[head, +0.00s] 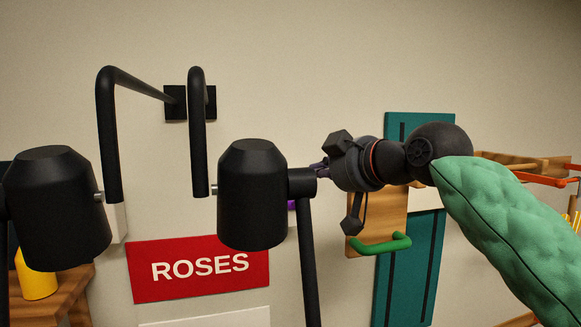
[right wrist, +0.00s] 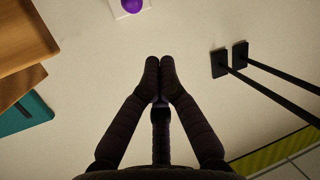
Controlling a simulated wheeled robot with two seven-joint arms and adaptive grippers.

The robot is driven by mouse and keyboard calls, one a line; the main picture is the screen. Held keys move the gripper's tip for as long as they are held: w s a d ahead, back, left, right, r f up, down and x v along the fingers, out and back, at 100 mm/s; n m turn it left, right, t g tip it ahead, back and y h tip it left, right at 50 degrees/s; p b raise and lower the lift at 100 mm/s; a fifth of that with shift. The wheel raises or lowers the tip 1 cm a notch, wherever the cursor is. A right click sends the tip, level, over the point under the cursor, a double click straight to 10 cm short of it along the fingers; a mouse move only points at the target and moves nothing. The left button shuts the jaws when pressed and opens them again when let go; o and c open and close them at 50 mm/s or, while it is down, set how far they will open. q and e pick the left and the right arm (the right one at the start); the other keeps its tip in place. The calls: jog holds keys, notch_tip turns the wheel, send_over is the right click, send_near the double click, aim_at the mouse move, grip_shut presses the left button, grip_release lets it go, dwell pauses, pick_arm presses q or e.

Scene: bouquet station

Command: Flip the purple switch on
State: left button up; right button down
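The purple switch (right wrist: 132,5) is a rounded purple knob on a white wall plate (right wrist: 120,14), cut off by the top edge of the right wrist view. In the head view only a sliver of the purple switch (head: 291,205) shows behind a black lamp-like fixture. My right gripper (right wrist: 159,64) has its dark fingertips together with nothing between them. It is apart from the switch, which lies beyond and slightly left of the tips in the wrist view. In the head view my right gripper (head: 318,170) is partly hidden by the fixture. My left gripper is out of view.
A red ROSES sign (head: 200,268) is below. A teal panel (head: 424,265) and a wooden board with a green handle (head: 380,245) are at right.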

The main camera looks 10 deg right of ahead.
jog(key=p+x, duration=0.1)
jog(key=x, duration=0.2)
jog(key=f+p+x, duration=0.1)
jog(key=x, duration=0.2)
jog(key=d+p+x, duration=0.1)
jog(key=x, duration=0.2)
jog(key=shift+f, duration=0.5)
jog(key=shift+w+a+f, duration=0.1)
jog(key=shift+w+f, duration=0.05)
jog(key=shift+w, duration=0.05)
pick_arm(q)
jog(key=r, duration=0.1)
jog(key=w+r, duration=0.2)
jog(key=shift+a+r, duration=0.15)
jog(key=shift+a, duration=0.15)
pick_arm(e)
jog(key=shift+s, duration=0.1)
